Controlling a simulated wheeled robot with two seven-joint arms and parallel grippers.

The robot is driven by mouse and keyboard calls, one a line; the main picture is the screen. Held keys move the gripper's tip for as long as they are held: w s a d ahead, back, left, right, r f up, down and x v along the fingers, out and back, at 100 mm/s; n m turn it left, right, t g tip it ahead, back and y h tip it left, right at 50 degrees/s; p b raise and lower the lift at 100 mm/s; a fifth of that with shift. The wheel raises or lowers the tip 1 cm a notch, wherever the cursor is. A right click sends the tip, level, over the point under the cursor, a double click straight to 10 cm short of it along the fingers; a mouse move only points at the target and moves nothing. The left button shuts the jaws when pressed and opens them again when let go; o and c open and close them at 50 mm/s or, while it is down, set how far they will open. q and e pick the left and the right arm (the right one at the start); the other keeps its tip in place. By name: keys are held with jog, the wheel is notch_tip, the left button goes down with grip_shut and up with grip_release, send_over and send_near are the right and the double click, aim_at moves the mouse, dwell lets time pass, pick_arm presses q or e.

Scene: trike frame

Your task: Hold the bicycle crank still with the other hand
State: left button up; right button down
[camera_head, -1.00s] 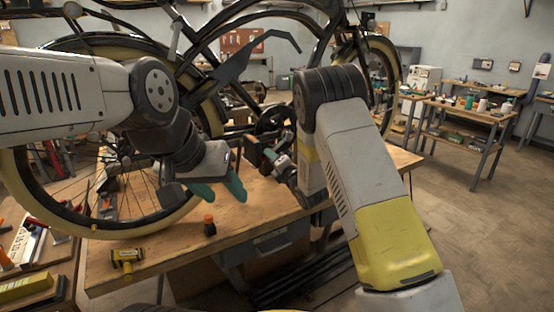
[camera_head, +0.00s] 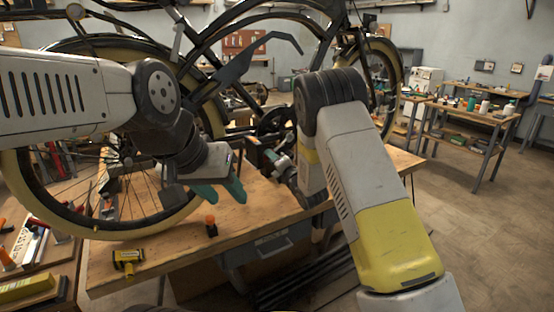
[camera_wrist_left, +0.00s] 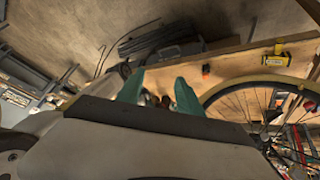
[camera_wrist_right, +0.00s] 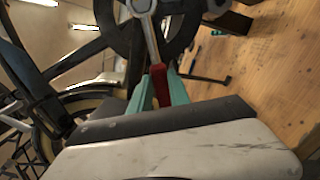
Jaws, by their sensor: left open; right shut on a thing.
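The bicycle crank, with its dark round chainring (camera_head: 276,122), sits low on the bike frame, above the wooden bench. In the right wrist view the chainring (camera_wrist_right: 122,30) is at the top. My right gripper (camera_head: 284,165) is shut on the red handle (camera_wrist_right: 159,82) of a tool. The tool's metal shaft (camera_wrist_right: 151,38) points to the chainring's middle; its exact contact is unclear. My left gripper (camera_head: 222,190) is open and empty, left of the crank and apart from it. Its two teal fingers (camera_wrist_left: 158,92) show spread in the left wrist view. My right arm partly hides the crank area.
The bike's rear wheel (camera_head: 150,226) stands at the left of the wooden bench (camera_head: 255,215). A yellow tool (camera_head: 127,260) and a small orange-topped item (camera_head: 211,226) lie near the bench's front edge. A side table (camera_head: 478,112) stands at the right. The floor there is clear.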

pick_arm(q)
jog(key=w+r+m, duration=0.1)
jog(key=w, duration=0.5)
jog(key=w+r+m+y, duration=0.1)
jog(key=w+r+m, duration=0.1)
jog(key=w, duration=0.4)
jog(key=w+a+r+m, duration=0.1)
jog(key=w+r+m, duration=0.1)
jog(key=w, duration=0.4)
jog(key=shift+w+a+t, duration=0.1)
jog(key=shift+w+t, duration=0.05)
jog(key=shift+t, duration=0.25)
jog(key=shift+c, duration=0.4)
jog(key=m+t+y, duration=0.1)
jog(key=m, duration=0.5)
send_near(265, 137)
jog(key=x, duration=0.9)
jog(key=shift+w+f, duration=0.1)
jog(key=shift+f, duration=0.2)
jog(key=shift+c, duration=0.2)
grip_shut()
